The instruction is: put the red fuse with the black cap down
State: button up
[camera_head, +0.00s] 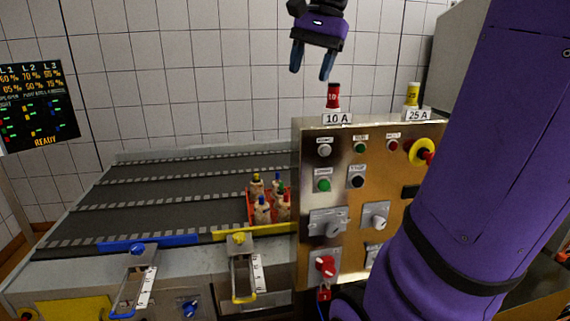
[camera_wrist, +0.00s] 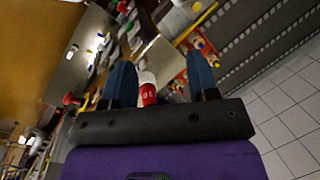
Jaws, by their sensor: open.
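The red fuse (camera_head: 333,97) with a black cap stands upright on top of the steel control cabinet (camera_head: 312,131), behind the "10 A" label (camera_head: 337,118). In the wrist view the red fuse (camera_wrist: 148,92) shows between the two blue fingers, with a pale end pointing away. My gripper (camera_head: 311,72) is open and hangs above the fuse, slightly to its left. A gap shows between the fingertips and the fuse in the head view. My gripper (camera_wrist: 163,72) holds nothing.
A yellow fuse (camera_head: 412,94) stands behind the "25 A" label (camera_head: 418,115) on the same cabinet. Buttons and knobs cover the cabinet front. The air left of my gripper is clear.

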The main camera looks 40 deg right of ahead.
jog(key=s+a+f+n+t+h, duration=0.1)
jog(key=s+a+f+n, duration=0.4)
jog(key=a+f+n, duration=0.1)
jog(key=s+a+f+n+t+h, duration=0.1)
jog(key=s+a+f+n+t, duration=0.1)
jog(key=s+a+f+n, duration=0.2)
jog(key=a+f+n, duration=0.3)
jog(key=a, duration=0.3)
jog(key=shift+s+f, duration=0.35)
